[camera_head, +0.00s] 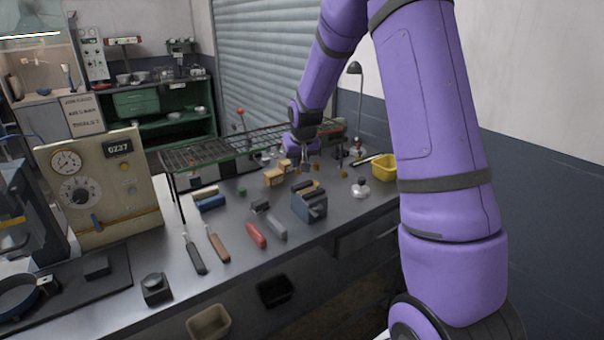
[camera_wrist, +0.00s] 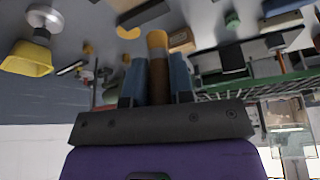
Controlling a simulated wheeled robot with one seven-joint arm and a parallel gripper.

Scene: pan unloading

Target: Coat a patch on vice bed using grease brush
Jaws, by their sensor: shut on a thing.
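The vice (camera_head: 310,206) is a blue-grey block on the bench, right of centre in the head view. Tan and dark pieces lie at its top. My gripper (camera_head: 303,163) is above the bench behind the vice, beside the wire rack. In the wrist view my gripper (camera_wrist: 158,72) is shut on a brown-handled tool with a tan end, which looks like the grease brush (camera_wrist: 157,42). The brush points away from the wrist and seems clear of the vice. I cannot make out a coated patch on the vice bed.
A wire rack (camera_head: 215,150) stands behind the gripper. A yellow bin (camera_head: 384,168) and a white-topped jar (camera_head: 361,188) are to the right. A wooden block (camera_head: 274,177) is near the gripper. Several hand tools, including a red-handled one (camera_head: 256,235), lie in front.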

